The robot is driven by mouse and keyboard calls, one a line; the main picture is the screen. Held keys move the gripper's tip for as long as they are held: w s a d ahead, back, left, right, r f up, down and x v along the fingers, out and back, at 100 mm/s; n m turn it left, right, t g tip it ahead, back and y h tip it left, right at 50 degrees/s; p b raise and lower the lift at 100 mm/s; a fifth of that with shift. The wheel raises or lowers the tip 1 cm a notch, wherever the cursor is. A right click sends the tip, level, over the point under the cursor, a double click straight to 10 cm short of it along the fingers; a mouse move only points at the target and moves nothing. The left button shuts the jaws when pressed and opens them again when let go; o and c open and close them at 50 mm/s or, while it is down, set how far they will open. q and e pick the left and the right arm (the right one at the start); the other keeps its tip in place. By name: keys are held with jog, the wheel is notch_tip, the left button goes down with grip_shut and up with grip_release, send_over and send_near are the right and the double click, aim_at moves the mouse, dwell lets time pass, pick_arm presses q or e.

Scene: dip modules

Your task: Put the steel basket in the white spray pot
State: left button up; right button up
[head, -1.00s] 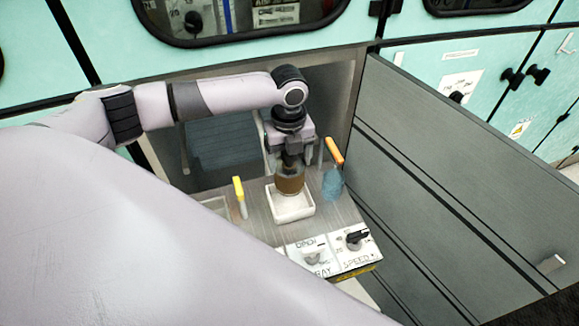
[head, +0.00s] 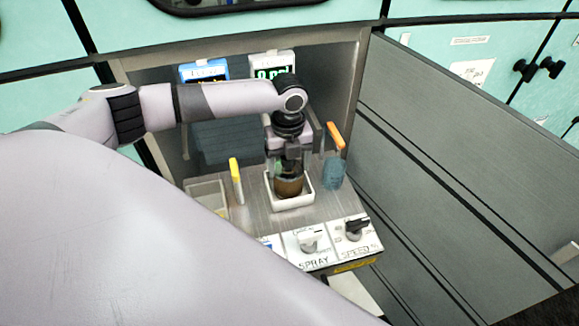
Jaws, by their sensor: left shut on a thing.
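My left gripper (head: 289,168) points down, shut on the steel basket (head: 289,186), a small round brownish, dark-looking cup. The white spray pot (head: 291,205) is a square white dish on the metal deck. The basket's lower part is inside the pot's outline, with the white rim showing around it. I cannot tell whether its bottom touches the pot floor. The gripper hides the basket's top. My right gripper is not in view.
A yellow-handled tool (head: 236,180) stands left of the pot, by a pale tray (head: 208,197). An orange-handled tool with a blue part (head: 334,174) stands close right. SPRAY (head: 310,240) and SPEED (head: 355,230) knobs are in front. Displays (head: 273,66) stand behind. A grey panel (head: 450,150) bounds the right.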

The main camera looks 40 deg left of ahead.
pick_arm(q)
jog(key=o, duration=1.5)
jog(key=shift+f, duration=0.15)
jog(key=shift+o, duration=0.2)
notch_tip(320, 180, up, 12)
jog(key=shift+r, duration=0.2)
